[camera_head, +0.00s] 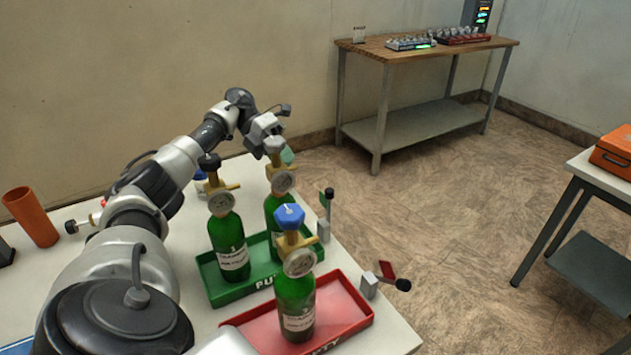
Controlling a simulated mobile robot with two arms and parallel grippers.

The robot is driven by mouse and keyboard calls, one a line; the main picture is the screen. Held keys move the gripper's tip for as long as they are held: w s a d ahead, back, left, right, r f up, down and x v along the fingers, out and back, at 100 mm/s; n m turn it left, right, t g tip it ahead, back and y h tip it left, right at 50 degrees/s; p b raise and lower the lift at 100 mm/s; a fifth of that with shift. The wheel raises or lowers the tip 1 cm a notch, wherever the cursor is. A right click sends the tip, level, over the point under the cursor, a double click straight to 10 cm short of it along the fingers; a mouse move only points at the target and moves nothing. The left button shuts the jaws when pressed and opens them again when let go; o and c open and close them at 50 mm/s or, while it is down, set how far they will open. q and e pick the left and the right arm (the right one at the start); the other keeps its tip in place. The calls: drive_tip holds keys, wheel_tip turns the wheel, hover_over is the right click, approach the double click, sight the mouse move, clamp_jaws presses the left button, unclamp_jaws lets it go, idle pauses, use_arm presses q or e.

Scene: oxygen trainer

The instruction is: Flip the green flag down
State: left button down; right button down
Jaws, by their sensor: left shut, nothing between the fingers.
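The green flag (322,200) is small and dark green, on a short lever with a black knob. The lever stands upright on a grey block (323,231) at the right edge of the white table, beside the green tray. My left gripper (274,147) is shut and empty. It appears above the rear green bottle, up and to the left of the flag in the picture, apart from it. Its fingertips are small and partly merge with the bottle's top. My right gripper is out of view.
Two green bottles stand in the green tray (216,284); another stands in the red tray (352,323). A red flag (386,270) leans outward, its black knob low. Floor beyond the table's right edge is clear.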

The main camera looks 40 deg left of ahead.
use_arm(q)
approach(326, 204)
drive_tip(key=d, duration=0.2)
drive_tip(key=shift+w+d+p, duration=0.2)
drive_tip(key=shift+d+p, duration=0.75)
drive_tip(key=shift+d, duration=1.05)
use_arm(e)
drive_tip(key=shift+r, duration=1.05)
